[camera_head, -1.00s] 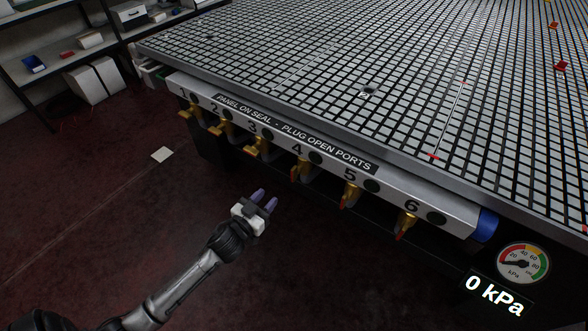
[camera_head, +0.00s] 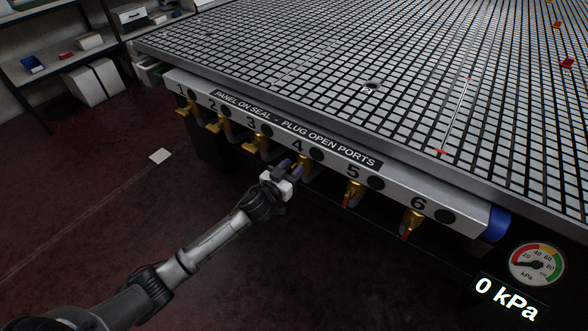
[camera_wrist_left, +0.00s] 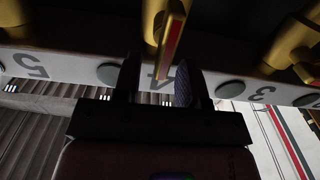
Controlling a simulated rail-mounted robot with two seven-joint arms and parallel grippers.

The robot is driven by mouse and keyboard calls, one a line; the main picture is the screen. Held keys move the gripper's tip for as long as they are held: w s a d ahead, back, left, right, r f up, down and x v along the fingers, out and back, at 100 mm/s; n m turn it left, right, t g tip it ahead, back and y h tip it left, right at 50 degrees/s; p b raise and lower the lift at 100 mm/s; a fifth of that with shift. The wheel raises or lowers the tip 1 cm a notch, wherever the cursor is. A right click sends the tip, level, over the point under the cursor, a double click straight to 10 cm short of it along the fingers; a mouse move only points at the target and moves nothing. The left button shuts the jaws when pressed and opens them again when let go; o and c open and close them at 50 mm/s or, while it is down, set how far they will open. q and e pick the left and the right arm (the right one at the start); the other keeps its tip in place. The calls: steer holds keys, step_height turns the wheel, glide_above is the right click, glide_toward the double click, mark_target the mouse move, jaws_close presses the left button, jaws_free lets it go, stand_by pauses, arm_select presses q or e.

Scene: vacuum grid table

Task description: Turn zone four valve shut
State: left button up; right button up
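The zone four valve (camera_head: 304,169) is a brass valve with a red-striped lever, under the number 4 on the table's front rail. My left gripper (camera_head: 291,167) is right at this valve and partly hides its lever. In the left wrist view the lever (camera_wrist_left: 173,45) points toward the gripper, in line with the gap between the two fingers (camera_wrist_left: 156,82). The fingers are apart, with the number 4 label showing between them. I cannot tell whether either finger touches the lever. My right gripper is not in view.
Valves five (camera_head: 353,192) and six (camera_head: 412,222) hang to the right, and valve three (camera_head: 260,142) to the left. A round gauge (camera_head: 537,264) stands at the right above a display (camera_head: 507,298) reading 0 kPa.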

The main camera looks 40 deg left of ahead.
arm_select(q)
steer(key=shift+w+a, duration=0.1)
steer(key=shift+w, duration=0.55)
steer(key=shift+c, duration=0.3)
jaws_close()
